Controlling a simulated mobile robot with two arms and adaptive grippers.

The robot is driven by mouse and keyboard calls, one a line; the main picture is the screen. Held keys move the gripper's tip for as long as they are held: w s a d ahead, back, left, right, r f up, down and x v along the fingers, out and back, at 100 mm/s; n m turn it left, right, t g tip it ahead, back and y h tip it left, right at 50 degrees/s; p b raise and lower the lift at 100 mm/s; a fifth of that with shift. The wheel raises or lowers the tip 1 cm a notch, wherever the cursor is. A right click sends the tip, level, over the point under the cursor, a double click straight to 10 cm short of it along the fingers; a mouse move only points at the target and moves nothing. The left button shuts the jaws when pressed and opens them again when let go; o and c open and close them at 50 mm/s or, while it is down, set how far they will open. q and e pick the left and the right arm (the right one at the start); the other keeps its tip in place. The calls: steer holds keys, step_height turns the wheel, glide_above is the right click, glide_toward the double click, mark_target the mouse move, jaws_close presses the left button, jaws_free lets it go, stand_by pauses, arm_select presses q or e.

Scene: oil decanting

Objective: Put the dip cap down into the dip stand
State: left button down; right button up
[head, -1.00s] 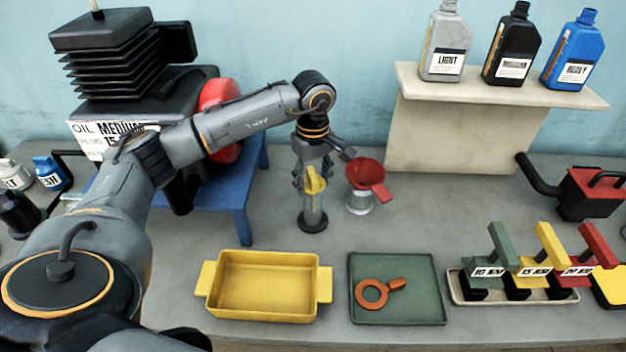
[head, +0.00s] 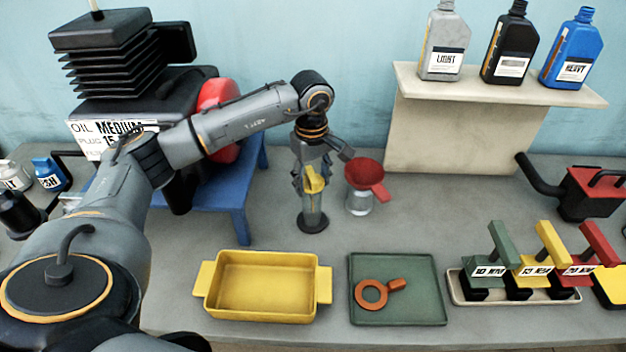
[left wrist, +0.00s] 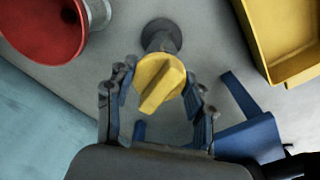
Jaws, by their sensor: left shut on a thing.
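The yellow dip cap (head: 316,181) is between the fingers of my left gripper (head: 312,183). In the left wrist view the dip cap (left wrist: 160,84) shows its raised bar, with the fingers of the left gripper (left wrist: 160,98) on both sides. The dip stand (head: 313,221) is upright right below the cap, a narrow clear tube on a dark round base. Its base also shows behind the cap in the left wrist view (left wrist: 166,34). The cap hides the stand's mouth, so I cannot tell whether they touch. My right gripper is not in view.
A red funnel (head: 366,173) on a clear jar stands close to the right of the stand. A blue bench (head: 240,190) is at its left. A yellow tray (head: 264,285) and a green tray (head: 425,305) with an orange ring tool (head: 371,293) lie in front.

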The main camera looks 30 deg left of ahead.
arm_select(q)
steer(key=shift+s+d+f, duration=0.15)
steer(key=shift+d+f, duration=0.1)
steer(key=shift+f, duration=0.3)
steer(key=shift+s+d+f, duration=0.15)
steer(key=shift+d+f, duration=0.05)
steer(key=shift+f, duration=0.3)
steer(key=c, duration=0.6)
jaws_free()
steer(key=shift+s+d, duration=0.1)
steer(key=shift+s, duration=0.05)
steer(key=shift+o, duration=0.8)
steer(key=shift+s, duration=0.1)
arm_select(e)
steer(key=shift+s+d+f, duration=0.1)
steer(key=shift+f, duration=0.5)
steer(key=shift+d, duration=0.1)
arm_select(q)
steer(key=shift+r, duration=0.1)
steer(key=r, duration=0.9)
steer(key=shift+w+a, duration=0.25)
steer(key=shift+w, duration=0.05)
steer(key=shift+s+r, duration=0.15)
steer(key=shift+r, duration=0.15)
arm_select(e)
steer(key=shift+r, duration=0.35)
arm_select(q)
steer(key=shift+a, duration=0.1)
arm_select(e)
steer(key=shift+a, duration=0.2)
